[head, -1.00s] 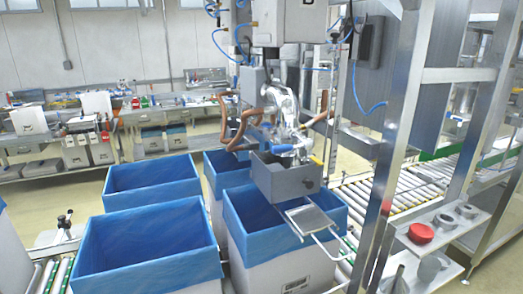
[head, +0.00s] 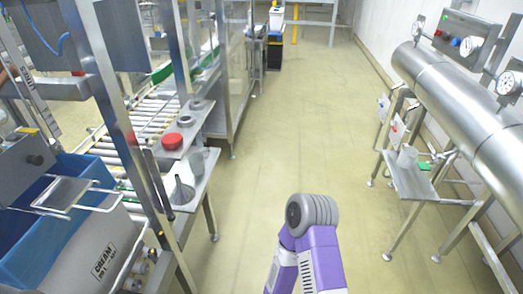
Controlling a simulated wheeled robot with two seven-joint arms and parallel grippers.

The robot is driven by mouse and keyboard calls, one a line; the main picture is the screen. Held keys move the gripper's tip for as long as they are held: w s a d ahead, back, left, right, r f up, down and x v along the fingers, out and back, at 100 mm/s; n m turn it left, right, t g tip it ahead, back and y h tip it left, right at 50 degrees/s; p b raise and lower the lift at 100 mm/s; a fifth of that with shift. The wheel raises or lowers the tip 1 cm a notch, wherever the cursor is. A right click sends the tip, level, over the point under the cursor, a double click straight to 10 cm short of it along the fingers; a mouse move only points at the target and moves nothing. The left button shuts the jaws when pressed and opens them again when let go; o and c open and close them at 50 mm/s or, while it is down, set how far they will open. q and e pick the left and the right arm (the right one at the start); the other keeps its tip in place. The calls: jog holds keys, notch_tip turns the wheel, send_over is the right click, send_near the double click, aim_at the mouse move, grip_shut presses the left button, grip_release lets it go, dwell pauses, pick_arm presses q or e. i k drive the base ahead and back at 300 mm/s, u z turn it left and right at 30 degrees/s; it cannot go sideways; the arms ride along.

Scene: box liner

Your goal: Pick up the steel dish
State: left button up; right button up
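Round grey metal pieces (head: 197,104) and (head: 186,119) sit on a narrow shelf left of centre in the head view, behind a red round piece (head: 173,141). A grey cup-like piece (head: 196,161) stands on the lower metal shelf in front of them. I cannot tell which, if any, of these is the steel dish. Neither gripper is in view. Part of my purple arm with a grey rounded joint rises at the bottom centre, clear of the shelves.
At the right a small metal table (head: 410,183) holds a whitish cup (head: 407,157), beside a large pipe (head: 470,100). The floor between (head: 290,130) is open.

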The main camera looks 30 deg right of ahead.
aim_at(207, 152)
jog(key=z, duration=1.75)
jog(key=i, duration=2.05)
jog(key=u, duration=3)
